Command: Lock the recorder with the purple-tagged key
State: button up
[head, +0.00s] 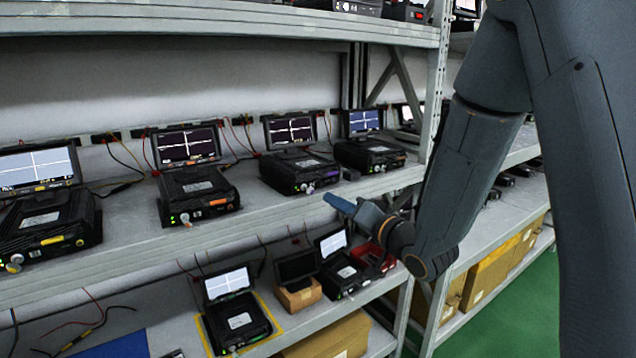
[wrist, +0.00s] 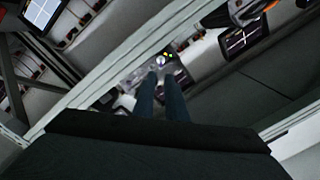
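A black recorder (head: 290,170) with a raised screen stands on the middle shelf. Its front has a purple mark (head: 311,187) and a small silvery knob or key; which of these is the key's tag is too small to tell. My gripper (head: 330,200) is in front of the shelf edge, right of and below this front, apart from it. In the wrist view the two dark fingers (wrist: 161,76) lie nearly parallel with a narrow empty gap. A round silvery knob or key (wrist: 161,60) shows just beyond the tips, beside green and yellow lights.
Other recorders stand on the same shelf: one to the right (head: 368,153), one to the left (head: 198,192) with an orange mark, and one far left (head: 45,222) with a yellow mark. The upper shelf (head: 200,18) is overhead. A rack upright (head: 436,75) stands close to my arm.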

aim_at(313, 190)
jog(key=p+x, duration=0.2)
jog(key=x, duration=0.5)
jog(key=shift+w+a, duration=0.2)
jog(key=shift+a, duration=0.05)
grip_shut()
